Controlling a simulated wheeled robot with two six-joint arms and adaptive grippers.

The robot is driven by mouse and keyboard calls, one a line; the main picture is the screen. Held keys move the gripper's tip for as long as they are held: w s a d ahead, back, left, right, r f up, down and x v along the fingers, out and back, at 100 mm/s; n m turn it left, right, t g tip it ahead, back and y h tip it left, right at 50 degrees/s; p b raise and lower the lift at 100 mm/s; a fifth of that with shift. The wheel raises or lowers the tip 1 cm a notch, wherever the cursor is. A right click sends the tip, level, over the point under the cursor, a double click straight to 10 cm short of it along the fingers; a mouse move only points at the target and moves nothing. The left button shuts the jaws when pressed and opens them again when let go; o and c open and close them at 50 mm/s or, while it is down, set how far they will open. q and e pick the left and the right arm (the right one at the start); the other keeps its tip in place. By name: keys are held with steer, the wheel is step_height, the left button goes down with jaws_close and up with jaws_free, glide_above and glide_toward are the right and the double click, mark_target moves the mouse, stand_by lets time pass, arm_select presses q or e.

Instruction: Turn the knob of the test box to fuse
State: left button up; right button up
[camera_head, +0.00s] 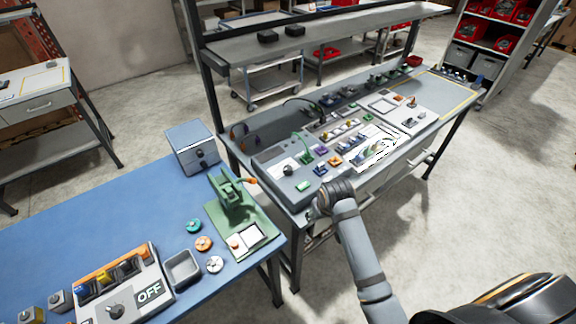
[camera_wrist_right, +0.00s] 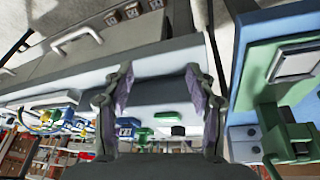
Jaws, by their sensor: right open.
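The test box (camera_head: 130,285) stands at the lower left on the blue bench, with a white front, a display that reads OFF and coloured parts along its top. Its dark round knob (camera_head: 115,311) sits left of the display. My right gripper (camera_wrist_right: 165,85) is open and empty in the wrist view, with two fingers spread wide before a grey bench. In the head view my right arm reaches up to the grey bench's front edge, well right of the test box; its fingers are hard to make out there. My left gripper is not in view.
A green press (camera_head: 232,205), a grey tray (camera_head: 183,268) and several coloured discs (camera_head: 203,243) stand between the test box and my right arm. A grey box (camera_head: 192,148) is behind. The grey bench (camera_head: 290,205) is crowded. A floor gap separates the benches.

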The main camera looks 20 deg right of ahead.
glide_toward(288, 168)
steer(key=r, duration=0.1)
steer(key=shift+t+y, duration=0.3)
steer(key=x, duration=0.3)
steer(key=p+x, duration=0.1)
steer(key=x, duration=0.2)
steer(key=s+p+x, duration=0.1)
steer(key=x, duration=0.2)
steer(key=shift+w+d+f, duration=0.15)
steer(key=shift+d+f, duration=0.1)
steer(key=shift+f, duration=0.25)
steer(key=c, duration=1.2)
